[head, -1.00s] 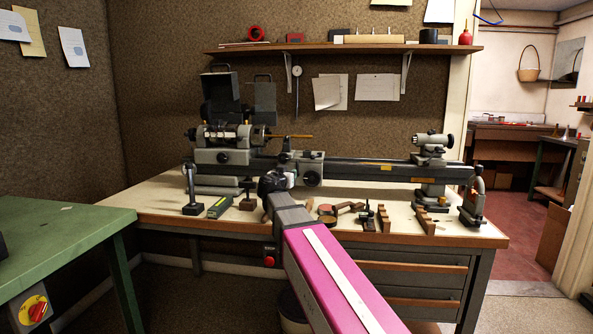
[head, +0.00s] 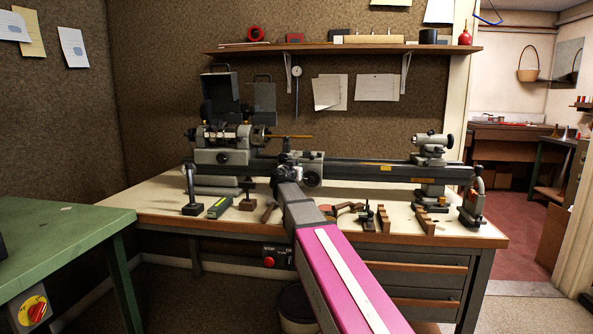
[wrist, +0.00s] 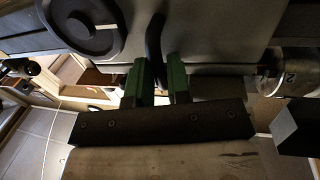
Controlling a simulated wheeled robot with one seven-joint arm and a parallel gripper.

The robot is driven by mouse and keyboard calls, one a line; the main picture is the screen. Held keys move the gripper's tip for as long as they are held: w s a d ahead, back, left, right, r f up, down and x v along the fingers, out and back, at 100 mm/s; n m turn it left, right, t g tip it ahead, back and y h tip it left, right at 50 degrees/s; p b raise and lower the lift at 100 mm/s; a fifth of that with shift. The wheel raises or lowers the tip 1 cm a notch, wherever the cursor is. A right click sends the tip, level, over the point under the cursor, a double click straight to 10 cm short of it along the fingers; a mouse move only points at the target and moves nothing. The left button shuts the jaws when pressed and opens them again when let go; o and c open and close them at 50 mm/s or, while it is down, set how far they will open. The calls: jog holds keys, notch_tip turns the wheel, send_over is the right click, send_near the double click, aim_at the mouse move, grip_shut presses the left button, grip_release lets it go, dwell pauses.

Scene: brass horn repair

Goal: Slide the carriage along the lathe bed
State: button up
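The lathe carriage (head: 311,169) is a grey block with a round black handwheel. It sits on the dark lathe bed (head: 366,169), just right of the headstock (head: 222,151). My gripper (head: 288,172) is at the carriage's front left in the head view, its fingers too small there to make out. In the wrist view, my gripper's green-padded fingers (wrist: 160,78) stand close together with the lower end of a dark curved handle (wrist: 154,38) between them. The handle lies against the carriage's grey face (wrist: 205,35). The handwheel (wrist: 80,27) is at its left.
The tailstock (head: 431,152) stands at the bed's right end, with clear bed between it and the carriage. Wooden blocks (head: 385,219) and small tools lie on the bench in front. A green table (head: 62,229) is at the left.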

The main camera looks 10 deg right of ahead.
grip_shut()
jog(key=s+d, duration=0.2)
jog(key=d, duration=0.3)
jog(key=s+d, duration=0.1)
jog(key=d, duration=0.5)
jog(key=s+d, duration=0.2)
jog(key=d, duration=0.4)
jog(key=shift+s+d, duration=0.25)
jog(key=shift+s, duration=0.1)
jog(key=o, duration=0.5)
grip_release()
jog(key=shift+a, duration=0.1)
jog(key=v, duration=1)
jog(key=shift+s+a, duration=0.15)
jog(key=shift+s, duration=0.25)
jog(key=shift+r, duration=0.1)
jog(key=shift+c, duration=0.3)
